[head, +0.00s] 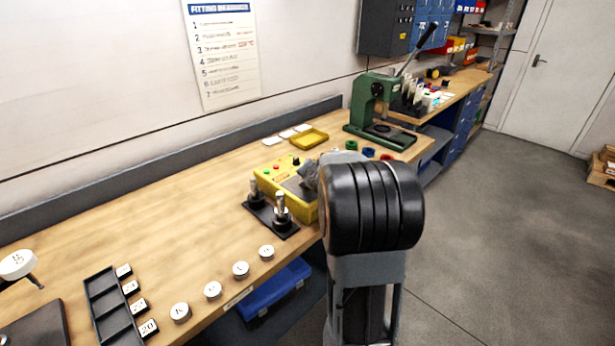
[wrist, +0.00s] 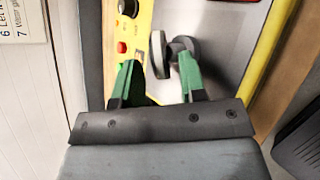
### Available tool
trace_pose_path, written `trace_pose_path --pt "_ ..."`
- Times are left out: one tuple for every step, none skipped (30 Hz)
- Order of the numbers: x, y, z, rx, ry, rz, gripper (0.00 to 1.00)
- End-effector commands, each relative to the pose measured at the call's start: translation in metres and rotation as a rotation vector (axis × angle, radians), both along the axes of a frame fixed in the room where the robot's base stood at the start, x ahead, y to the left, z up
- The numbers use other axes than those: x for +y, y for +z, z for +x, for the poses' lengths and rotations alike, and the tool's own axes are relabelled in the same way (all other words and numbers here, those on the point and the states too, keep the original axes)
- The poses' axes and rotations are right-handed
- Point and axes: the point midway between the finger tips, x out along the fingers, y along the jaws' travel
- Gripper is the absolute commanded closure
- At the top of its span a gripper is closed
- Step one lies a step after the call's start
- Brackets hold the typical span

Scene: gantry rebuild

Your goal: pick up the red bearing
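A small red ring (head: 386,157), which looks like the red bearing, lies on the bench beside a blue ring (head: 368,152) and a green ring (head: 351,145), near the green press. My arm stands in front of it and hides part of that area. In the wrist view my gripper (wrist: 158,62) has its two green fingers apart over the grey plate of the yellow box. I see no red ring in the wrist view.
The yellow box (head: 268,181) with buttons stands left of my arm, beside a black plate with two upright posts (head: 280,212). A yellow tray (head: 309,139) and the green press (head: 375,105) stand behind. Several white discs line the bench's front edge. The left bench middle is clear.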

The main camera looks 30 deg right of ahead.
Motion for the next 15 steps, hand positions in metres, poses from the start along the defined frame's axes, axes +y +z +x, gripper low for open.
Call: trace_pose_path --pt "0.0 0.0001 -0.0001 0.0 0.0 0.0 0.67" --pt "0.0 0.0001 -0.0001 0.0 0.0 0.0 0.7" --pt "0.0 0.0001 -0.0001 0.0 0.0 0.0 0.73" --pt "0.0 0.0 -0.0001 0.0 0.0 0.0 0.76" --pt "0.0 0.0 -0.0002 0.0 0.0 0.0 0.79" --pt "0.0 0.0 -0.0002 0.0 0.0 0.0 0.83" --pt "0.0 0.0 -0.0002 0.0 0.0 0.0 0.86" --pt "0.0 0.0 -0.0002 0.0 0.0 0.0 0.89" --pt "0.0 0.0 -0.0002 0.0 0.0 0.0 0.93" --pt "0.0 0.0 -0.0002 0.0 0.0 0.0 0.95" --pt "0.0 0.0 -0.0002 0.0 0.0 0.0 0.98" --pt "0.0 0.0 -0.0002 0.0 0.0 0.0 1.0" --pt "0.0 0.0 -0.0002 0.0 0.0 0.0 1.0" --pt "0.0 0.0 -0.0002 0.0 0.0 0.0 1.0" --pt "0.0 0.0004 -0.0001 -0.001 0.001 0.0 1.0"
